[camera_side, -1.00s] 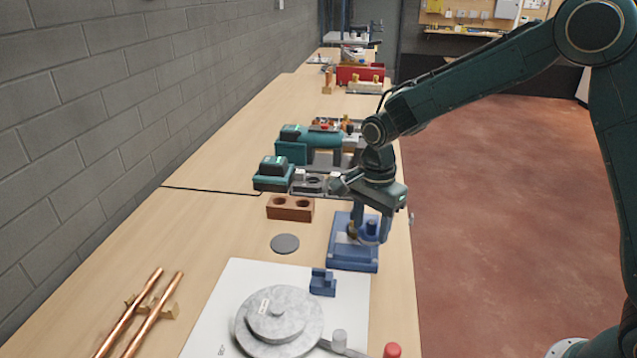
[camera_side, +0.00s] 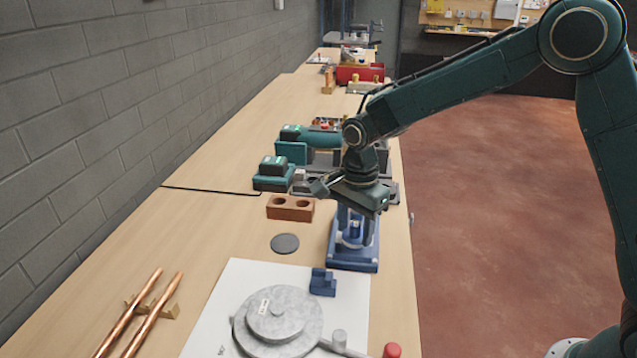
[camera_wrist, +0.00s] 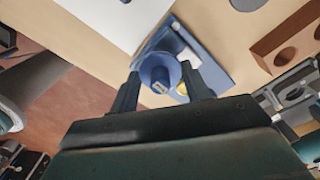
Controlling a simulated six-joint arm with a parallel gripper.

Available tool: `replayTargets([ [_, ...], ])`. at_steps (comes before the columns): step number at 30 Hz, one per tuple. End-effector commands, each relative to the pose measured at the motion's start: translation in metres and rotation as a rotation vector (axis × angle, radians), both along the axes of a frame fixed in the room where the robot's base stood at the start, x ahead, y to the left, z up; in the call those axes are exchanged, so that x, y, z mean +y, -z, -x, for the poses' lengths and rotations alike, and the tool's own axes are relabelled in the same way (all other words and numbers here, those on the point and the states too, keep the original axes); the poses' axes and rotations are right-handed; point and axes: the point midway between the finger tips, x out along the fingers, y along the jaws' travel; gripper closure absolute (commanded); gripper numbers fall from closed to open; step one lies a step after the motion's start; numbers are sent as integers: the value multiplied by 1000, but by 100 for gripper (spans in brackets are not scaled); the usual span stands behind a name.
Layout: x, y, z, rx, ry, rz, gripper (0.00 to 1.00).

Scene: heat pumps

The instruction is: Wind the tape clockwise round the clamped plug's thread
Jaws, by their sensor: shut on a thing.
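My gripper (camera_wrist: 160,71) is shut on a blue round spool, which I take to be the tape reel (camera_wrist: 158,82); its flat face shows between the fingers in the wrist view. A blue clamp (camera_side: 352,264) stands on the bench below my gripper, which also shows in the side view (camera_side: 354,222). A small yellow brass piece, likely the plug (camera_wrist: 183,89), shows just right of the spool in the wrist view. The spool and my fingers hide most of it and its thread. I cannot tell whether tape lies on the thread.
A brown block with two holes (camera_side: 290,208) and a grey disc (camera_side: 285,243) lie left of the clamp. A white sheet (camera_side: 232,286) carries a round grey fixture (camera_side: 277,318) and a small blue block (camera_side: 322,282). The bench's right edge is close.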

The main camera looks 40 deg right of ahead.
Motion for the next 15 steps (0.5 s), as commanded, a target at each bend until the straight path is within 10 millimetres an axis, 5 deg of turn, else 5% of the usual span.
replayTargets([
  [15, 8, 1, -11, 0, 0, 0, 67],
])
